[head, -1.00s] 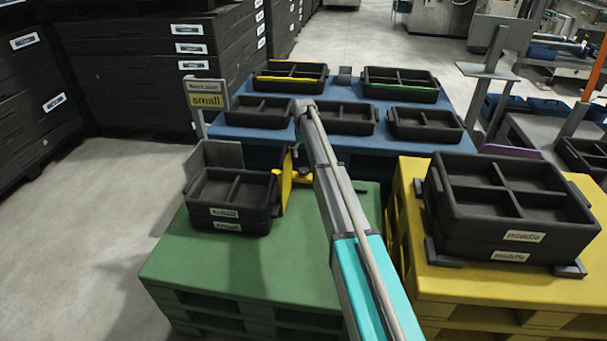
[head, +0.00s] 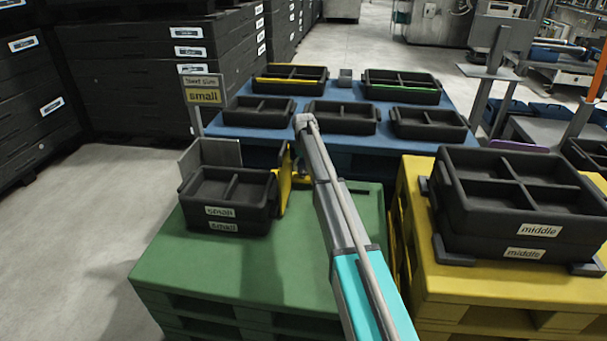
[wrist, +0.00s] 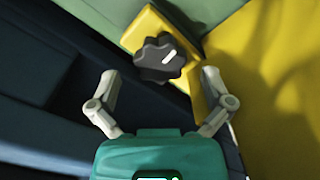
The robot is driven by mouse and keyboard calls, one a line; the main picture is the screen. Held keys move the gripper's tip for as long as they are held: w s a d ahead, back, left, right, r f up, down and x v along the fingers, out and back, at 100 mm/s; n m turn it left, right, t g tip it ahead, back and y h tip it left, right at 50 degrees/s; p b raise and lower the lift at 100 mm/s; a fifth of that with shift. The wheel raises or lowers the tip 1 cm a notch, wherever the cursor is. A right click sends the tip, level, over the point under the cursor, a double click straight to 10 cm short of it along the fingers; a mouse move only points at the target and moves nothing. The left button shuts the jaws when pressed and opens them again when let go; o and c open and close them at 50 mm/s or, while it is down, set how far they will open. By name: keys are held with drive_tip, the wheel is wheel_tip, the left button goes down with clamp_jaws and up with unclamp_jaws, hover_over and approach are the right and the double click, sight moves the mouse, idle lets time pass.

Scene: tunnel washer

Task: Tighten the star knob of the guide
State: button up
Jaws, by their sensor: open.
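The star knob (wrist: 160,58) is dark and lobed, with a white mark on its face, in the upper middle of the wrist view. It sits on the yellow guide (wrist: 150,25). My gripper (wrist: 160,72) is open, with one finger on each side of the knob and gaps to both. Whether the fingertips reach the knob's depth I cannot tell. In the head view the yellow guide (head: 284,182) stands upright beside the small black crates (head: 232,195) on the green pallet (head: 165,262). My arm hides the knob and gripper there.
A yellow pallet (head: 465,285) with stacked "middle" crates (head: 540,231) stands close on the right. A blue pallet (head: 228,128) with several crates lies behind. The front of the green pallet is clear.

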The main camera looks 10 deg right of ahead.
drive_tip(key=shift+f+b, duration=0.45)
drive_tip(key=shift+f, duration=0.25)
drive_tip(key=c, duration=1)
drive_tip(key=shift+c, duration=0.2)
drive_tip(key=shift+m, duration=0.9)
